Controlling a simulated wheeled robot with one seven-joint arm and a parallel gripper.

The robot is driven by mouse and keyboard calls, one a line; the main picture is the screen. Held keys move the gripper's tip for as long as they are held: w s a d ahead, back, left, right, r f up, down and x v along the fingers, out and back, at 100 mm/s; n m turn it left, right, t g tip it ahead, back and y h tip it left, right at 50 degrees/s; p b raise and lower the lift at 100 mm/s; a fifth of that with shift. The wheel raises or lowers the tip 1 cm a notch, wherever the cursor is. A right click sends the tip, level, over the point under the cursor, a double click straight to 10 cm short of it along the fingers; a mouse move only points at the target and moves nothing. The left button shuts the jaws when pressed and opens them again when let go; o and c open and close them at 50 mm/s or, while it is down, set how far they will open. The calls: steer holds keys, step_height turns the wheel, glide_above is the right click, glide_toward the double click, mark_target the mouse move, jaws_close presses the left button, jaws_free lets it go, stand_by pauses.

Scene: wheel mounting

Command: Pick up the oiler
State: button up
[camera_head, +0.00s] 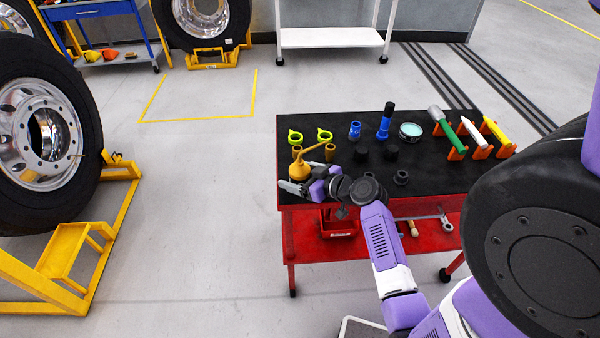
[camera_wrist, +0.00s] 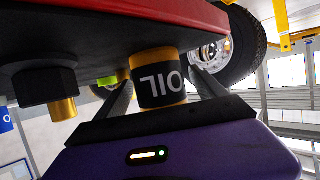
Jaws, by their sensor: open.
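The oiler (camera_head: 301,170) is a yellow can with a thin spout, standing upright at the near left corner of the black tabletop. In the wrist view the picture is upside down, and the oiler (camera_wrist: 162,82) shows a black band with the inverted letters OIL. My gripper (camera_head: 306,180) is at the oiler, with its fingers low beside the can. In the wrist view the open gripper (camera_wrist: 164,92) has one finger on each side of the oiler. Gaps at the fingers are hard to judge, and the fingertips are partly hidden behind the can.
A red bin (camera_head: 338,222) sits on the shelf below. A large wheel (camera_head: 45,140) stands left; floor between is clear.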

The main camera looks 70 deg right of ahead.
steer(key=shift+x, duration=1.05)
steer(key=c, duration=1.5)
steer(key=shift+o, duration=0.2)
steer(key=shift+r, duration=0.2)
step_height(320, 180, up, 20)
steer(key=shift+f, duration=0.15)
